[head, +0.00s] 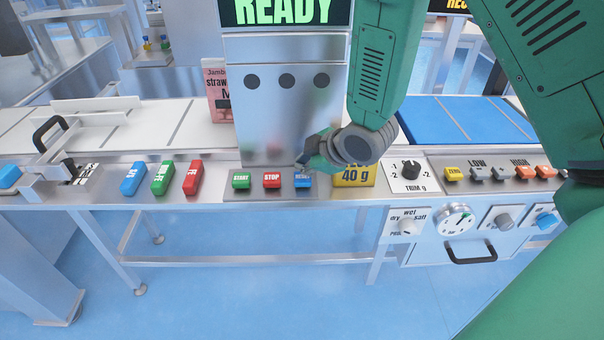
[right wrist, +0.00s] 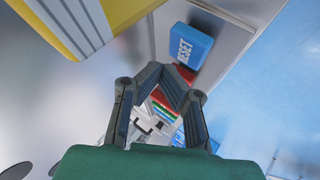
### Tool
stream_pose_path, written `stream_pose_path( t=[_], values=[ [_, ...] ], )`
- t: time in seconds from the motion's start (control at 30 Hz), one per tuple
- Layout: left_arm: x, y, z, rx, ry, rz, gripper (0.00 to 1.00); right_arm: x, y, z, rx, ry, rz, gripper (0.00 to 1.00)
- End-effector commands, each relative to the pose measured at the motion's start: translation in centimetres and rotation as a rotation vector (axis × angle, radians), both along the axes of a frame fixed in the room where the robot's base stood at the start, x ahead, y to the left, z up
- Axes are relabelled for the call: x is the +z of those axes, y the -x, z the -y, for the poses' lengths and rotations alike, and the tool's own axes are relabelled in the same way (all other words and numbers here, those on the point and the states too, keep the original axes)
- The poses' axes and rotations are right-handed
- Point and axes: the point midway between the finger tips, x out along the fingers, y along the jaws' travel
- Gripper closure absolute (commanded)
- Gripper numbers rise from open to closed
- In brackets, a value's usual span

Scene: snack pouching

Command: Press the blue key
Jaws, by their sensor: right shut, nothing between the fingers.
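A blue key marked RESET (head: 303,181) sits on the metal front ledge, to the right of the red STOP key (head: 272,180) and the green START key (head: 241,180). It also shows in the right wrist view (right wrist: 187,47), beyond my fingertips and slightly right of them. My right gripper (head: 301,164) is shut and empty, just above and behind the RESET key; I cannot tell whether it touches. Another blue key (head: 133,178) stands further left, beside a green key (head: 163,177) and a red key (head: 194,177). My left gripper is not in view.
A metal machine housing (head: 286,120) with a READY screen rises behind the keys. A yellow 40 g sign (head: 352,178) and a black TRIM knob (head: 411,171) stand right of the RESET key. A pink carton (head: 217,92) stands left of the housing. The floor in front is clear.

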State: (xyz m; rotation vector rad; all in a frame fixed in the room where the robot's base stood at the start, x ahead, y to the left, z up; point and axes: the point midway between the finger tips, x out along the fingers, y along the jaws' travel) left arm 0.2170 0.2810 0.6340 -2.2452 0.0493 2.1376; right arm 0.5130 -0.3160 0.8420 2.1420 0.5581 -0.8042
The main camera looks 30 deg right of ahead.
Motion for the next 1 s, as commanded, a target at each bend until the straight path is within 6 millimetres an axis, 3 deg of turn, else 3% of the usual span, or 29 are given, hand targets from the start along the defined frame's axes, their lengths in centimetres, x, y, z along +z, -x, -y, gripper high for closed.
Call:
stream_pose_path(
  t=[0.1,0.4,1.0],
  values=[
    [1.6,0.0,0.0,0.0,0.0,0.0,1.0,1.7,0.0,0.0,0.0,0.001,0.001,1.0],
    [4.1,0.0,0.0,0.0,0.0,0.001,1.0,4.4,0.0,0.0,0.001,0.001,0.0,1.0],
    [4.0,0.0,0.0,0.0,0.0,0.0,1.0,4.3,0.0,0.0,0.0,0.0,0.0,1.0]
  ],
)
